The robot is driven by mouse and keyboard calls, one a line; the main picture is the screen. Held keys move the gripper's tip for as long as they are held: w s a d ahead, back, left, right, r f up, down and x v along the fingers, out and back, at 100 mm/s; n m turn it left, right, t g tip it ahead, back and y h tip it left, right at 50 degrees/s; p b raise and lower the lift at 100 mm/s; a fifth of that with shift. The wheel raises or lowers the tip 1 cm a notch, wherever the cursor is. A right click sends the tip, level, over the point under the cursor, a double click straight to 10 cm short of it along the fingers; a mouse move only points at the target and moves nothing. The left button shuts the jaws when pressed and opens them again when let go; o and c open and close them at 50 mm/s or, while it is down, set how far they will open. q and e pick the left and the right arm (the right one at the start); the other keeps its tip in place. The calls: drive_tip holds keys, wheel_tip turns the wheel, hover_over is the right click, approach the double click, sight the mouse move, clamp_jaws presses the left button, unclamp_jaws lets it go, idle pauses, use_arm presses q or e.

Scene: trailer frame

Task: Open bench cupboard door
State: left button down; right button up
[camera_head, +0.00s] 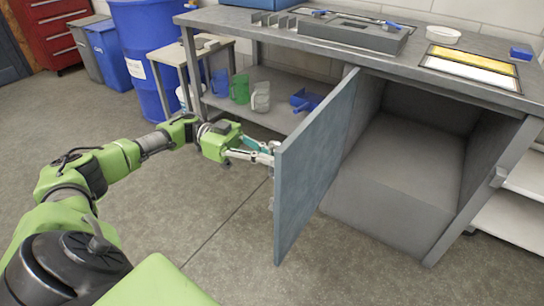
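The cupboard door (317,165) under the bench stands swung well out on its left side. The open cupboard (405,155) shows a bare grey inside. My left gripper (268,155) is at the outer left face of the door, close to its free edge. Its fingertips are partly hidden by the door edge, so I cannot tell whether they touch the door or hold a handle. My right gripper is not in view.
A blue barrel (150,50) stands at the back left. The floor in front is clear.

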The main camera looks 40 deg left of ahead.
use_arm(q)
drive_tip(key=c, duration=2.2)
unclamp_jaws()
drive_tip(key=a, duration=0.4)
drive_tip(key=s+a, duration=0.1)
drive_tip(key=a, duration=0.7)
drive_tip(key=shift+s, duration=0.4)
